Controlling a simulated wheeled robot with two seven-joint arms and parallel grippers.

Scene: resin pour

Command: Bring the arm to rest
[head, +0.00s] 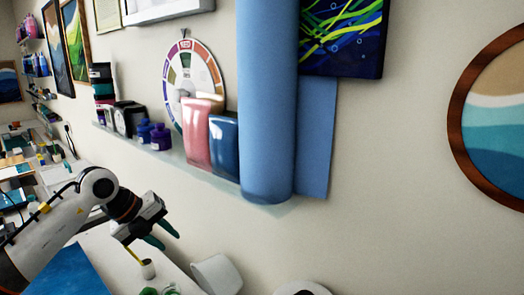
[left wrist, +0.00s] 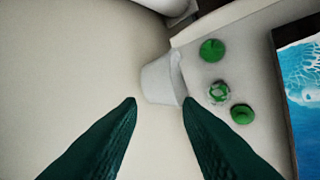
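My left arm comes in from the left in the head view, and its left gripper (head: 165,238) hangs over the work table beside the wall. Its two dark teal fingers are apart with nothing between them. In the left wrist view the same gripper (left wrist: 159,102) shows both fingertips spread. A white cup (left wrist: 162,80) lies beyond the fingertips there, and I see no finger gripping it. My right gripper does not show in either view.
A white container (head: 215,275) and a small cup with a yellow stick (head: 148,268) are near the gripper. Green pots (left wrist: 212,50) and a blue picture (left wrist: 308,95) lie to the right in the wrist view. A wall shelf (head: 165,155) holds bottles and a colour wheel (head: 205,72).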

